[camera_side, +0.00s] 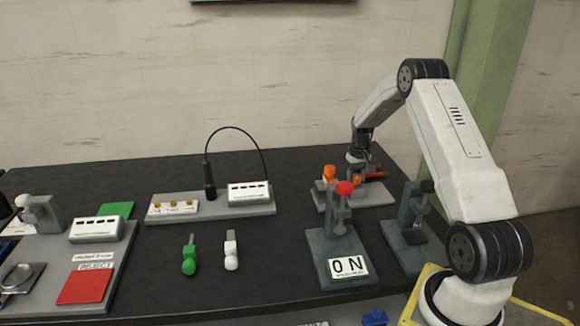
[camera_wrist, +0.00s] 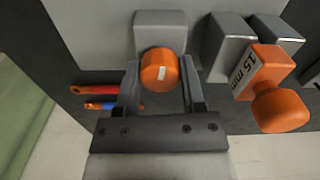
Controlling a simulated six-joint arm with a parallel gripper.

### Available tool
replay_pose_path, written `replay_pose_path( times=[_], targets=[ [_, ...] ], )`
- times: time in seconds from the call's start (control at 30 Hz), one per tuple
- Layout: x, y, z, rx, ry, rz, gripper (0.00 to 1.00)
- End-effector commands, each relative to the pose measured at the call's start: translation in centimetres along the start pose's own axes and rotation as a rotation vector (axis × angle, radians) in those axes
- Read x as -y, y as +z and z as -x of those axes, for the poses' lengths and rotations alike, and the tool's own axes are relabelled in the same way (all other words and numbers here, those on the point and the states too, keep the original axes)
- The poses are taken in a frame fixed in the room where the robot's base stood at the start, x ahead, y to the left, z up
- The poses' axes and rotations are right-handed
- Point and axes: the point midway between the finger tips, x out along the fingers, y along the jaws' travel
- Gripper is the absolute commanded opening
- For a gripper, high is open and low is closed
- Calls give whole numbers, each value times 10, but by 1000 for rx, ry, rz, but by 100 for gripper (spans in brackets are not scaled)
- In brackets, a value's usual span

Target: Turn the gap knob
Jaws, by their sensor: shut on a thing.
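The gap knob is an orange cylinder with a short white mark on its face, between my gripper's fingers in the wrist view (camera_wrist: 159,68). It sits in front of a grey block (camera_wrist: 160,25). My gripper (camera_wrist: 160,85) is shut on the knob, one finger on each side. In the side view my gripper (camera_side: 358,172) reaches down to the grey fixture plate (camera_side: 372,196) at the back right of the table, and the orange knob (camera_side: 357,180) shows small beneath it.
Red and blue handled tools (camera_wrist: 100,90) lie to the left. A stand with a red knob (camera_side: 344,188) and an ON label is in front of the fixture.

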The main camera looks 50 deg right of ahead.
Motion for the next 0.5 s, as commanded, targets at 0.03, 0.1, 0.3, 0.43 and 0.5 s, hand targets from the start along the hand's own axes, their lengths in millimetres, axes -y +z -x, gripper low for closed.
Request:
replay_pose_path(
  times=[0.03, 0.1, 0.3, 0.43, 0.5],
  targets=[
    [0, -1, 1, -5, 1, 1, 0],
    [0, -1, 1, -5, 1, 2, 0],
    [0, -1, 1, -5, 1, 0, 0],
    [0, -1, 1, -4, 1, 0, 86],
    [0, -1, 1, -3, 1, 0, 86]
  ],
)
